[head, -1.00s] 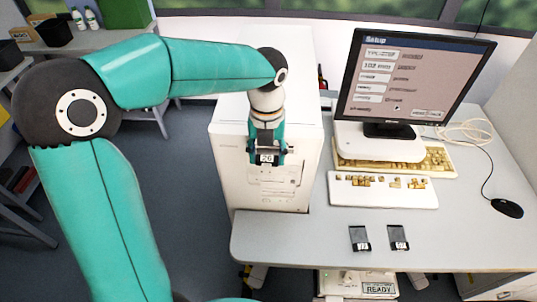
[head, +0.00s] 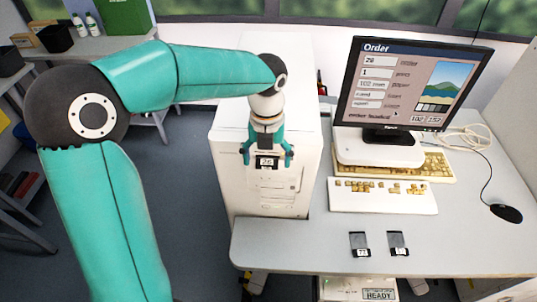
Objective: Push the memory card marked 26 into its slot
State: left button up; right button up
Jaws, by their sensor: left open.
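The memory card marked 26 (head: 267,163) sits at the front of the white minilab tower (head: 230,170). Its dark label end shows at the slot; how deep it sits I cannot tell. My left gripper (head: 267,160) is open, with its teal fingers apart on either side of the card. The monitor (head: 410,85) shows an "Order" page with 26 in its top field and a small landscape picture. My right gripper is not in view.
Two other dark cards, a left one (head: 360,244) and a right one (head: 398,244), lie on the grey desk (head: 300,245). A keyboard (head: 383,195) and a mouse (head: 507,211) are farther back. A unit reading READY (head: 379,294) stands below the desk edge.

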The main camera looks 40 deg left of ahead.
pick_arm(q)
notch_tip(320, 180, up, 12)
dwell(0.6)
